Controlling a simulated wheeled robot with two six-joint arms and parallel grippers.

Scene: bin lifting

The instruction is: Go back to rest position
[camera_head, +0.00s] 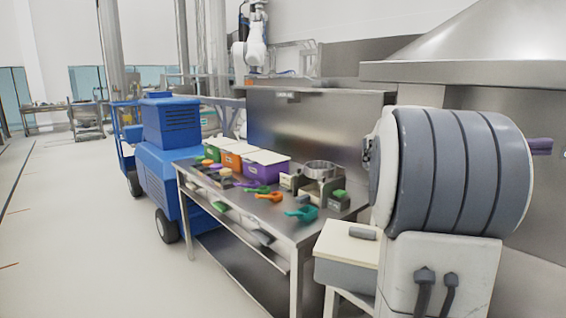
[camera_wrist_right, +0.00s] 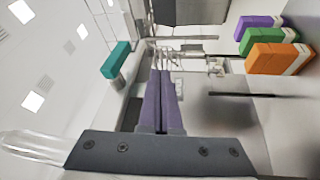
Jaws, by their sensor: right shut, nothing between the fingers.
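My right gripper (camera_head: 541,146) shows as a short purple piece at the right edge of the head view. In the right wrist view its two purple fingers (camera_wrist_right: 161,75) lie side by side, shut, with nothing between them and touching nothing. Its wrist and palm are hidden in the head view. My left gripper is in neither view. Green (camera_head: 213,148), orange (camera_head: 232,160) and purple (camera_head: 266,171) bins with pale tops stand in a row on the steel table (camera_head: 262,219), away from the right gripper.
Coloured scoops, including an orange one (camera_head: 270,196) and a teal one (camera_head: 301,213), lie along the table's front. A blue wheeled machine (camera_head: 168,175) stands at its left. A small pale side table (camera_head: 346,243) is at its near end. The left floor is clear.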

